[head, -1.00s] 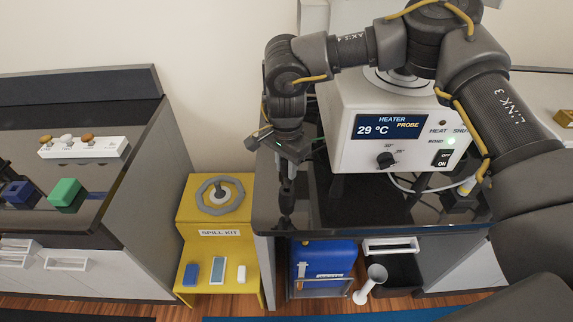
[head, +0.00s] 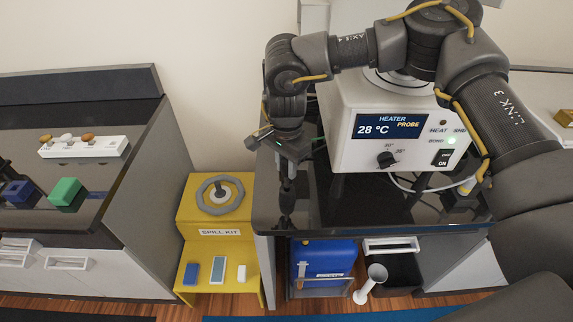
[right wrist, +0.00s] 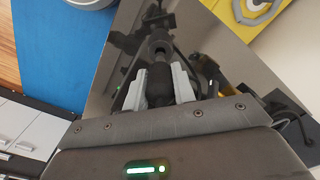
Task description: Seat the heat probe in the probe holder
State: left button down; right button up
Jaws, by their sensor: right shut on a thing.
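My right gripper (head: 288,168) hangs over the left end of the dark glossy bench, left of the heater. It is shut on the heat probe (head: 286,190), a dark, slim, roughly upright piece. In the right wrist view the two grey fingers (right wrist: 159,88) clasp the probe's dark round body (right wrist: 158,80). A dark ringed part lies just beyond the fingertips; I cannot tell whether it is the probe or the probe holder. The probe holder is not clearly made out, nor is whether the probe's tip touches anything. My left gripper is not in view.
The white heater (head: 400,125) reads 28 °C and PROBE, close right of my right gripper. A yellow spill kit stand (head: 215,205) is left of the bench (head: 375,215). A blue container (head: 322,258) and a pale flared vessel (head: 371,280) are below.

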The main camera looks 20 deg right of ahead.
aim_at(287, 187)
jog(key=shift+f+b, duration=1.9)
jog(key=shift+f, duration=0.85)
jog(key=o, duration=1.1)
jog(key=shift+c, duration=0.2)
jog(key=shift+r, duration=0.1)
jog(key=shift+w+r, duration=0.1)
jog(key=shift+r, duration=0.25)
notch_tip(287, 187, up, 10)
jog(key=shift+f+b, duration=0.1)
jog(key=shift+b, duration=1)
